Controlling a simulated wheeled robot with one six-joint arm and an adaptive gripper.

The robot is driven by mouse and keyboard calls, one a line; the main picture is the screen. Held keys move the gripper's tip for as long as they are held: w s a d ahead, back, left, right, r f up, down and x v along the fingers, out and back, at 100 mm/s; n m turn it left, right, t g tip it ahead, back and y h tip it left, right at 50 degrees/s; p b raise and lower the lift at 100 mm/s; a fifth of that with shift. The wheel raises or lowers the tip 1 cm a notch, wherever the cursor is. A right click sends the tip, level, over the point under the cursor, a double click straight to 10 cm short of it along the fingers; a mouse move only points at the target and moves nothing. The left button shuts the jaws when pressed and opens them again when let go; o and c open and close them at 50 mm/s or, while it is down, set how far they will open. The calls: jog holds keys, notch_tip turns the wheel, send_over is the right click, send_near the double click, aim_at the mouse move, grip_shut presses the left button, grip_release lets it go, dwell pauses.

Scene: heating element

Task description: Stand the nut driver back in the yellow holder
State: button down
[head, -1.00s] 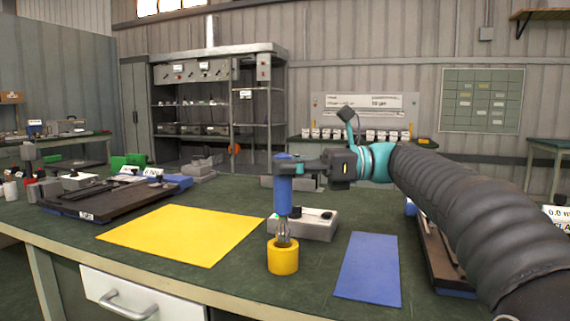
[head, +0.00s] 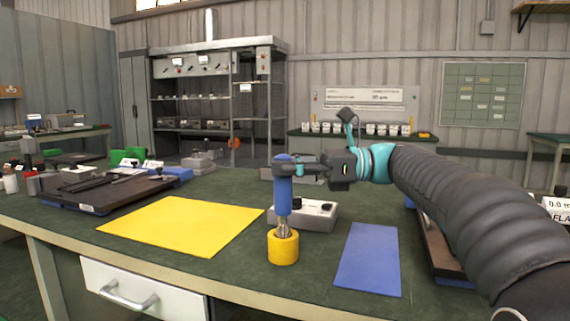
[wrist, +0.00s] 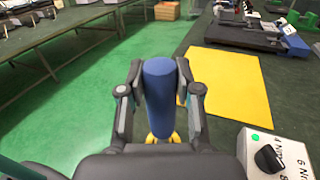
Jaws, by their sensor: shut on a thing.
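The nut driver (head: 283,195) has a blue handle and a metal shaft, and it is upright. My gripper (head: 284,166) is shut on the upper part of its blue handle. In the wrist view the blue handle (wrist: 158,95) sits between the two fingers. The yellow holder (head: 283,247) stands on the green bench top below the driver. The shaft's lower end meets the holder's top in the head view, and its tip is hidden, seemingly inside the holder. In the wrist view only a little yellow of the holder (wrist: 152,138) shows beneath the handle.
A grey box with a black knob (head: 306,215) stands close behind the holder. A yellow mat (head: 183,226) lies to the left and a blue mat (head: 368,260) to the right, both bare. A dark tray with parts (head: 95,194) is at the far left.

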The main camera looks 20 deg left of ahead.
aim_at(286, 186)
jog(key=shift+f+b, duration=0.6)
jog(key=shift+f, duration=1.25)
jog(key=c, duration=0.7)
grip_release()
jog(key=v, duration=1.2)
jog(key=shift+r, duration=0.1)
